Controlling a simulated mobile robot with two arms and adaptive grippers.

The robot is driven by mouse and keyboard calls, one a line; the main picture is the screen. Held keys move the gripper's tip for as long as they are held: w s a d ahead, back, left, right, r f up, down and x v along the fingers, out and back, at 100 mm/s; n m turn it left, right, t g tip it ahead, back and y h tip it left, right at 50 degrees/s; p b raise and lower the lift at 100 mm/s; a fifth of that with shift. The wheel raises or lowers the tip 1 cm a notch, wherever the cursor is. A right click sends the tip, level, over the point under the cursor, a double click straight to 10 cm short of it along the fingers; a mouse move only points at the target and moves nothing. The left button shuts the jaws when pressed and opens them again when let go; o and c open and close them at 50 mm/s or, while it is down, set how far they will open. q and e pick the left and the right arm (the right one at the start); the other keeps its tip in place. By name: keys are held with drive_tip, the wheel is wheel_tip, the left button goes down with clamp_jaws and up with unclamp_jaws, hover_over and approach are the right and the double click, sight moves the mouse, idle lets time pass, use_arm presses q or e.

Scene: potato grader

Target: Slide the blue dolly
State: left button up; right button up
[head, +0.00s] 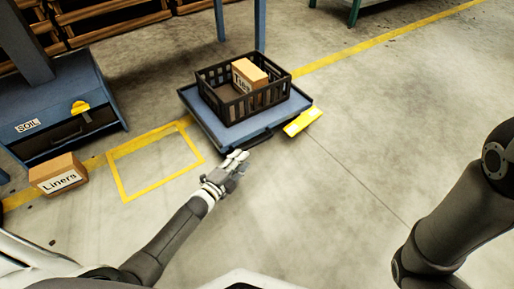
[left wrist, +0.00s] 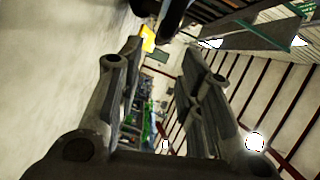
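The blue dolly (head: 207,119) stands on the concrete floor in the middle of the head view. A black bar handle (head: 256,140) runs along its near side, and a yellow plate (head: 303,122) sticks out at its right corner. My left gripper (head: 240,158) is just in front of the handle and appears apart from it. In the left wrist view its two fingers (left wrist: 163,55) are spread with nothing between them. A dark bar and the yellow plate (left wrist: 148,38) show beyond the fingertips. My right arm comes in at the right, its gripper out of frame.
A black crate (head: 262,106) with a cardboard box (head: 250,74) sits on the dolly. An empty yellow floor outline (head: 124,188) lies to the left. A Liners box (head: 58,175) and a blue SOIL cabinet (head: 60,110) stand further left. Floor to the right is clear.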

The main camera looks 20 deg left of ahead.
sight(256, 144)
use_arm(q)
drive_tip(key=shift+b+x, duration=2.8)
drive_tip(key=shift+x, duration=2.15)
drive_tip(key=shift+f, duration=0.15)
clamp_jaws()
